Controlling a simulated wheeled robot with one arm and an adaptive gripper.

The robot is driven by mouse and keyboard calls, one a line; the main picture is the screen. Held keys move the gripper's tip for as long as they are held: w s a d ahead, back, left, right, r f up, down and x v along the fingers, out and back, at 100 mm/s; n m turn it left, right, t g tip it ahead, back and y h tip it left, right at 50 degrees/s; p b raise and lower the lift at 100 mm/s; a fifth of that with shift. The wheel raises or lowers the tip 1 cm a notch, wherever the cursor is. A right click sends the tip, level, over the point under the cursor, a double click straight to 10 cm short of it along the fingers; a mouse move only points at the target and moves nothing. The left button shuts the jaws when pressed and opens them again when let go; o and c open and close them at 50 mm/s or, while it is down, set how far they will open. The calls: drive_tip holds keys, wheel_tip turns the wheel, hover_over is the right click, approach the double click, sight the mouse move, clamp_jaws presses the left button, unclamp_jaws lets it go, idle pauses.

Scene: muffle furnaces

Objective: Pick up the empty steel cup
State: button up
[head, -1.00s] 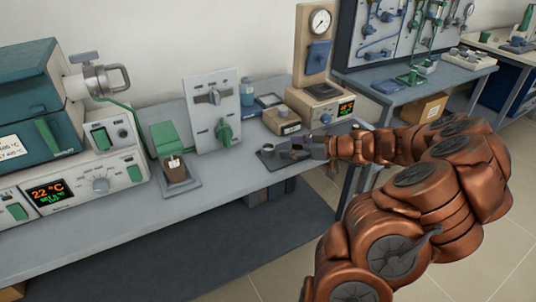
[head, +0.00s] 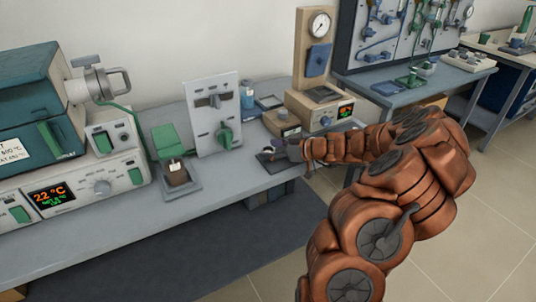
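My gripper (head: 280,151) is low over the front right part of the long bench, at a small dark mat (head: 266,161). The steel cup, small and pale grey a second ago on this mat, is now mostly hidden by my gripper or too small to make out. I cannot tell whether the fingers are around the cup or beside it, or whether they are open or shut. My copper-coloured arm reaches in from the right.
A small box (head: 281,123) and a wooden gauge stand with a display (head: 325,108) are close behind my gripper. A grey upright panel (head: 213,115) and a small stand with a brown block (head: 177,175) are to the left. Furnace units (head: 75,185) fill the far left.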

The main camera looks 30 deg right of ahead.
drive_tip(key=c, duration=1.1)
